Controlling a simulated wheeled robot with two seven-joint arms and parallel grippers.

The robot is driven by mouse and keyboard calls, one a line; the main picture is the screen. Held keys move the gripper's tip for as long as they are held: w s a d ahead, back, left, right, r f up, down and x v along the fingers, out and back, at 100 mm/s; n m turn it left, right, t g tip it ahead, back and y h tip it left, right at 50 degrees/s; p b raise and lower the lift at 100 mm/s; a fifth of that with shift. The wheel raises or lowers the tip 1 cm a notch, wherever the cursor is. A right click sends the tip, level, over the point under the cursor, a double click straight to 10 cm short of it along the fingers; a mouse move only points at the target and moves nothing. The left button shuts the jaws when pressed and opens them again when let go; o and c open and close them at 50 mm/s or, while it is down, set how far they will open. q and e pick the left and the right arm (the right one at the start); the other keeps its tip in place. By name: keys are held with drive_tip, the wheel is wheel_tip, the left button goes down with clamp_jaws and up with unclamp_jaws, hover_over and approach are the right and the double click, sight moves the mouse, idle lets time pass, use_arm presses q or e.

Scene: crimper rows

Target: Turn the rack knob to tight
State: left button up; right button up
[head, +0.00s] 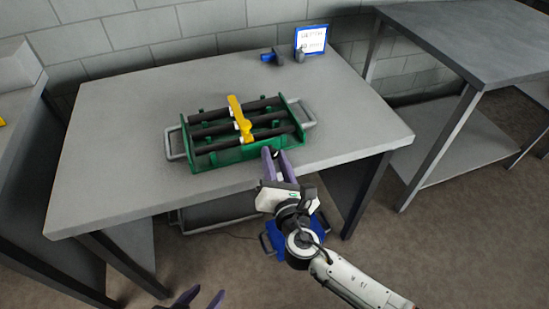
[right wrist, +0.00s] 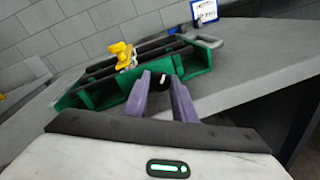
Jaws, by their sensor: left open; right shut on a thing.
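The green rack (head: 228,156) sits on the grey table, with black rods lying along it and a yellow bar across them. It also shows in the right wrist view (right wrist: 105,95). My right gripper (head: 276,160) is at the rack's front right end. In the right wrist view its purple fingers (right wrist: 166,85) are shut on a small black knob (right wrist: 162,86) with a white mark, on the rack's near side. The fingers hide part of the knob, and its setting is not readable. My left gripper (head: 202,297) is open at the bottom edge, low and far from the rack.
The grey table (head: 110,130) has free room left of the rack. A blue-framed sign (head: 312,38) and a small blue and grey item (head: 272,57) stand at its back. Another grey table (head: 470,45) is at the right. A blue object (head: 285,240) is below my right arm.

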drive_tip(key=shift+d+f, duration=0.1)
drive_tip(key=o, duration=1)
drive_tip(key=v, duration=1)
drive_tip(key=shift+s, duration=0.2)
